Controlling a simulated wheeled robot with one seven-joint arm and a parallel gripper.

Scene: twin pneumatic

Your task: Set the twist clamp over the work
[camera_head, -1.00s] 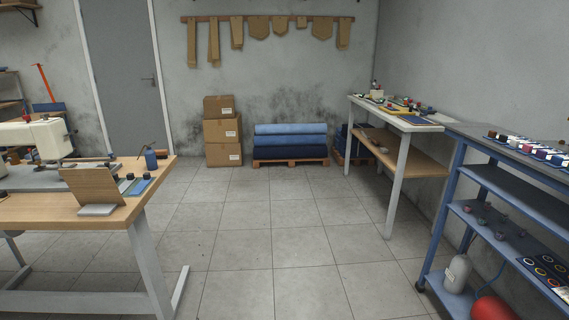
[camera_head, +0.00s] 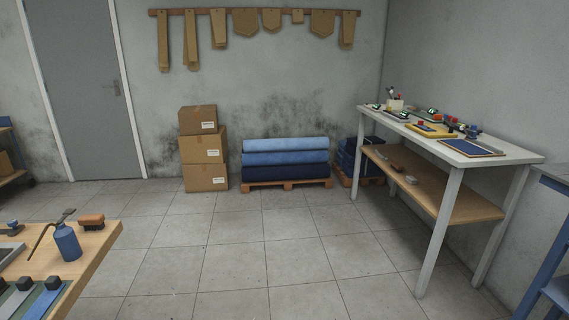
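My gripper is not in view. A white-topped workbench (camera_head: 508,153) stands against the right wall with small items on it. Among them are a yellow fixture or board (camera_head: 430,131), a blue panel with a pale edge (camera_head: 471,148) and a small blue-grey device (camera_head: 473,132). Several small parts with red or green show farther back on the top. They are too small for me to tell which is the twist clamp or the work.
A wooden table (camera_head: 92,245) at lower left holds a blue oil can (camera_head: 67,241) and a brown-topped brush (camera_head: 90,220). A blue shelf unit (camera_head: 552,245) edges in at right. Boxes (camera_head: 203,146) and fabric rolls (camera_head: 285,158) stand at the back. The tiled floor (camera_head: 235,260) between is clear.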

